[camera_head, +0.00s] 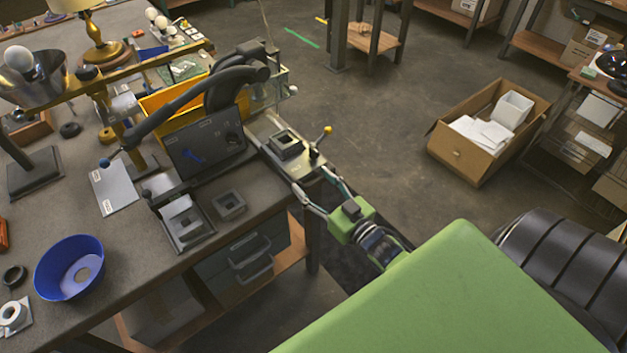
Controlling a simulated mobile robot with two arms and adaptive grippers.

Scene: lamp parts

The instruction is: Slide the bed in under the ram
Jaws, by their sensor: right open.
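The bed appears to be the pale metal plate (266,128) with a dark square holder (286,145) on it. It sticks out past the right edge of the workbench. A dark upright handle with a yellow knob (327,129) stands near its outer end. A black machine with a curved body (232,86) stands behind and left of the plate; its ram is not clearly seen. My right gripper (311,179) is open, its two fingers spread at the outer end of the plate, close to the handle's foot. I cannot tell whether they touch. My left gripper is not in view.
A dark panel (205,142), a grey fixture (184,222) and a small square block (229,205) are on the workbench (130,240) left of the plate. A blue bowl (70,267) stands at lower left. A cardboard box (462,157) sits on the floor. Floor right of the plate is clear.

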